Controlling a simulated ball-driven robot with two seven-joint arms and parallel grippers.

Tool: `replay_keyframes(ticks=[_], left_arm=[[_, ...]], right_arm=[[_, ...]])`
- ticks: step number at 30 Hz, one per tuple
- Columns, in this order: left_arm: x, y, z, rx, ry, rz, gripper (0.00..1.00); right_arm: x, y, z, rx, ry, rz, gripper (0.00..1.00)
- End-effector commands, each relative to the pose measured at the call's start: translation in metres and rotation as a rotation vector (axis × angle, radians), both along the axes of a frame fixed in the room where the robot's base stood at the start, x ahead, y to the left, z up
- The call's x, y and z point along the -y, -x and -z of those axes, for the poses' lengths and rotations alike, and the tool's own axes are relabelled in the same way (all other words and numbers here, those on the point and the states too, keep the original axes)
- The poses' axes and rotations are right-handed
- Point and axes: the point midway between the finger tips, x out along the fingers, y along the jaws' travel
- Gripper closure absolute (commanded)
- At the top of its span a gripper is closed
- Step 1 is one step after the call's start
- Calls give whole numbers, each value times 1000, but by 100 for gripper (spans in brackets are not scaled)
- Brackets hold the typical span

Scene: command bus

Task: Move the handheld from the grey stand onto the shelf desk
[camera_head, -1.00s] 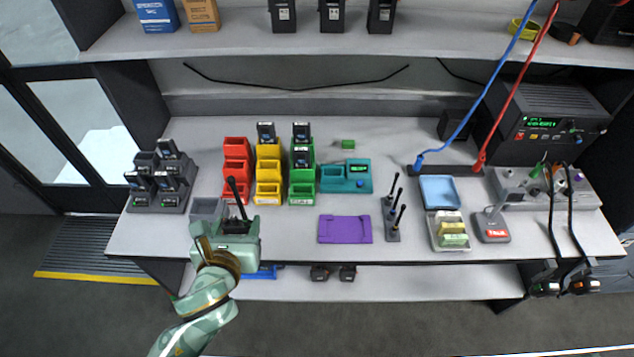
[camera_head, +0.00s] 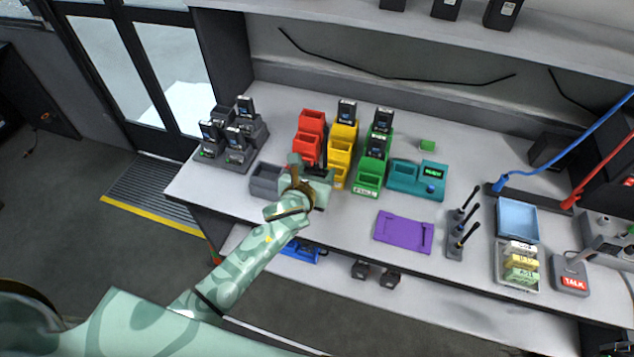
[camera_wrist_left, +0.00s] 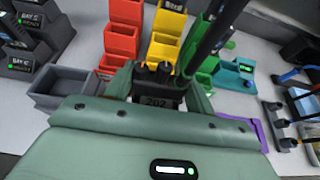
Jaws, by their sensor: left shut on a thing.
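My left gripper (camera_head: 306,180) is shut on a dark handheld and holds it near the desk's front left, just right of the small grey stand (camera_head: 265,182). In the left wrist view the handheld (camera_wrist_left: 158,88) shows two knobs, the number 202 and a thick black antenna; its lower part is hidden, so I cannot tell whether it touches the desk. The open-topped grey stand also shows in the left wrist view (camera_wrist_left: 66,88) and looks empty. The shelf desk (camera_head: 345,215) is a long light-grey top. My right gripper is not in view.
Red (camera_head: 308,135), yellow (camera_head: 341,155) and green (camera_head: 370,175) bins stand close behind the gripper. A dark grey charger (camera_head: 235,150) holds handhelds at left. A teal box (camera_head: 415,180) and purple tray (camera_head: 403,231) lie to the right, with bare desk between.

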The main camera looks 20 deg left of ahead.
Motion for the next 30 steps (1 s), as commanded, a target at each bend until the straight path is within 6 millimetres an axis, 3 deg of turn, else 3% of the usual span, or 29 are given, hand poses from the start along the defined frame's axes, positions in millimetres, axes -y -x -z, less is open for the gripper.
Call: replay_keyframes(ticks=[5,17,18,20,30], left_arm=[[1,-1,30,-3,3,0,89],[1,-1,34,0,0,1,89],[0,-1,36,-2,0,1,43],[0,-1,35,-2,1,1,26],[1,-1,31,-1,1,1,24]], right_arm=[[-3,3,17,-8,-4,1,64],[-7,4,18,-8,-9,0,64],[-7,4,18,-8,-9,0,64],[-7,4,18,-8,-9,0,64],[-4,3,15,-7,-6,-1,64]])
